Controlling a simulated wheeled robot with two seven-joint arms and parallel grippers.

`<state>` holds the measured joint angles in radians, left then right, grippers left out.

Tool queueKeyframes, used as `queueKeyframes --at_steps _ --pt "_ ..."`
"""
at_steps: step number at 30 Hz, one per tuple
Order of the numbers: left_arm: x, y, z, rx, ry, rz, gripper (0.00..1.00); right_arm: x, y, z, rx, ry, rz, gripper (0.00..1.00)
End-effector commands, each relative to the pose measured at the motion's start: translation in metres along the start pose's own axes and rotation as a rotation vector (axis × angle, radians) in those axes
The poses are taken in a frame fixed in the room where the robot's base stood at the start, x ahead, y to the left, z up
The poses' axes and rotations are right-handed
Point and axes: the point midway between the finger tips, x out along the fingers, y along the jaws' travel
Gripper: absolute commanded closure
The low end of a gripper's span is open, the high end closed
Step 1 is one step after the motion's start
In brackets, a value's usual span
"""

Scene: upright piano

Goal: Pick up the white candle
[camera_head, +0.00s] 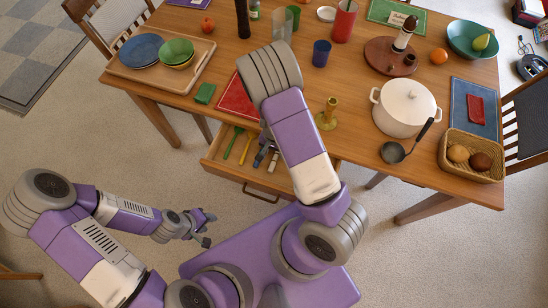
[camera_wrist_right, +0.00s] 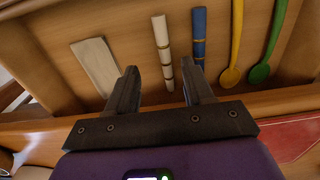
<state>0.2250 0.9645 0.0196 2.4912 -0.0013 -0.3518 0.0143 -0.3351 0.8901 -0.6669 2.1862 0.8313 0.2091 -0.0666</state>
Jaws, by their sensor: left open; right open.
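The white candle (camera_wrist_right: 162,48), a slim stick with gold bands, lies in the open wooden drawer (camera_head: 220,168) under the table. In the right wrist view it is just beyond my right gripper (camera_wrist_right: 158,88), whose two dark fingers are apart and empty. In the head view my right arm covers much of that gripper. My left gripper (camera_head: 209,228) is open and empty over the floor, left of the drawer.
Beside the candle lie a blue banded stick (camera_wrist_right: 199,35), a pale flat piece (camera_wrist_right: 96,64), a yellow spoon (camera_wrist_right: 234,45) and a green spoon (camera_wrist_right: 268,45). A gold candlestick (camera_head: 327,114) stands on the table above.

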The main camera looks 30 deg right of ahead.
Motion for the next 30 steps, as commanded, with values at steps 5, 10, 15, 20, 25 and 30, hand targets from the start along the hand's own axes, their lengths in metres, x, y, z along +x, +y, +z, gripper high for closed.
queueKeyframes --at_steps 5,10,15,20,25,30 --pt "0.02 -0.007 -0.001 0.0 0.0 0.0 0.57 0.022 0.0 0.0 0.0 0.0 0.0 0.48" --pt "0.028 -0.01 -0.002 0.0 0.001 0.0 0.57 0.038 0.0 -0.001 0.001 -0.001 0.001 0.48" --pt "0.034 -0.012 -0.002 0.0 0.001 0.0 0.57 0.052 -0.001 -0.001 0.0 0.0 0.001 0.48" --pt "0.045 -0.017 -0.002 0.0 0.001 0.0 0.57 0.075 -0.004 -0.004 0.0 -0.001 0.001 0.48" --pt "0.054 -0.02 -0.003 0.0 0.001 0.0 0.57 0.096 -0.004 -0.004 0.001 0.0 0.0 0.48" --pt "0.053 -0.02 -0.003 0.0 0.001 0.0 0.57 0.096 -0.004 -0.004 -0.001 0.0 -0.001 0.48"
